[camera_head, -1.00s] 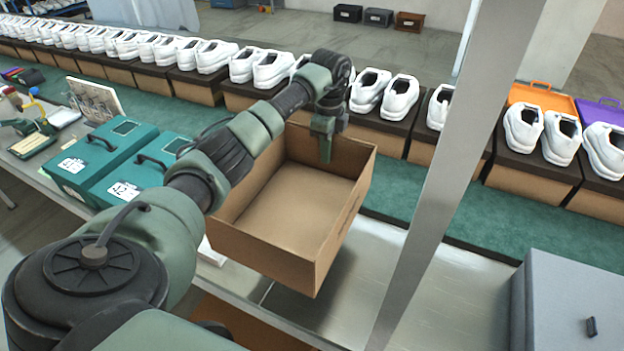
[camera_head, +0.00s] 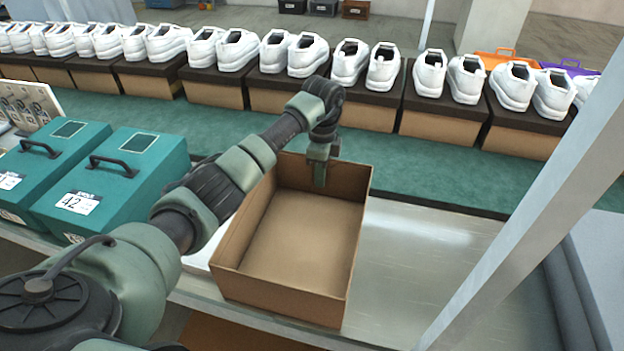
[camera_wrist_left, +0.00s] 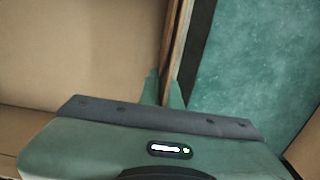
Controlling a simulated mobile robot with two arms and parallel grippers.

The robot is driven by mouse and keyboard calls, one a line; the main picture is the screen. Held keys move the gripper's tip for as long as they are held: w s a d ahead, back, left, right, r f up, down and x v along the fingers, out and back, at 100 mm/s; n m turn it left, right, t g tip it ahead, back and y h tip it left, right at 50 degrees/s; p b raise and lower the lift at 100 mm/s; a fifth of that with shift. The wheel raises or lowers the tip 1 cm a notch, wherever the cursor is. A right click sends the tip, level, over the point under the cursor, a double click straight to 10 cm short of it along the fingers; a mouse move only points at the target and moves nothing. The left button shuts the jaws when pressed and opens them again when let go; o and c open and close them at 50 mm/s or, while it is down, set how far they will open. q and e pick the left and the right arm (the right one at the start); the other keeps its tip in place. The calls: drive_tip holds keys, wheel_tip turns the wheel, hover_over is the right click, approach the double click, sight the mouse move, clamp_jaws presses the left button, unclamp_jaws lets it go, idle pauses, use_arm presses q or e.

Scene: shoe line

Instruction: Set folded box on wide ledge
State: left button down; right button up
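The folded box (camera_head: 300,240) is an open brown cardboard box with an empty inside, over the pale metal ledge (camera_head: 420,255) in the head view. My left gripper (camera_head: 320,172) is at the box's far wall, with a finger showing inside the box. In the left wrist view the two fingertips (camera_wrist_left: 164,90) stand on either side of the cardboard wall, closed on it. The box's inside (camera_wrist_left: 80,50) fills the left of that view. Whether the box's underside touches the ledge cannot be told. My right gripper is not in view.
Two teal cases (camera_head: 115,180) stand close left of the box. Behind runs a green belt (camera_head: 430,165) with white shoes on brown boxes (camera_head: 285,92). A slanted metal post (camera_head: 530,210) stands at right. The ledge right of the box is bare.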

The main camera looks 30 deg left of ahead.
use_arm(q)
drive_tip(key=shift+a, duration=0.15)
drive_tip(key=shift+d, duration=0.4)
drive_tip(key=c, duration=1.8)
unclamp_jaws()
drive_tip(key=shift+o, duration=0.8)
drive_tip(key=shift+a+f, duration=0.1)
drive_tip(key=shift+a, duration=0.1)
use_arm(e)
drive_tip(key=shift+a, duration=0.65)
use_arm(q)
wheel_tip(320, 180, up, 12)
drive_tip(key=shift+r, duration=0.2)
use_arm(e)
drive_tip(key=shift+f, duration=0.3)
